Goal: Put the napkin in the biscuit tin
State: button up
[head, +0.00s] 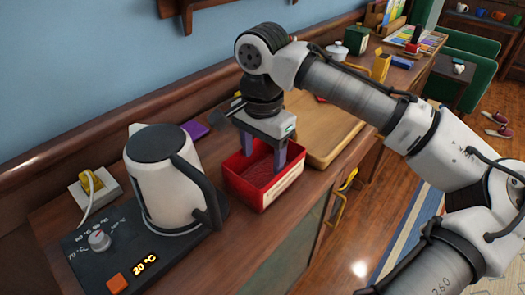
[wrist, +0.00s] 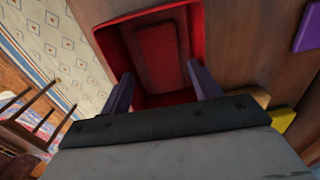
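The red open-topped biscuit tin (head: 262,201) stands on the wooden counter, between the kettle and a wooden board. My gripper (head: 264,163) points down over the tin, with its two purple-grey fingers apart and their tips at or inside the opening. In the wrist view the tin (wrist: 112,48) lies beyond the fingers, and nothing shows between the fingertips of my gripper (wrist: 160,74). A flat dark red rectangle (wrist: 158,52) shows inside the tin. I cannot tell whether it is a folded napkin or the tin's floor. No other napkin can be made out for certain.
A white kettle (head: 165,190) on a dark base stands close left of the tin. A purple flat item (head: 195,129) lies near the wall. The wooden board (head: 325,135) is right of the tin. A yellow plug (head: 90,182) sits in a socket at left.

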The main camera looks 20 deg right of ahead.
aim_at(263, 176)
notch_tip(263, 176, up, 13)
jog(key=p, duration=0.1)
dwell(0.4)
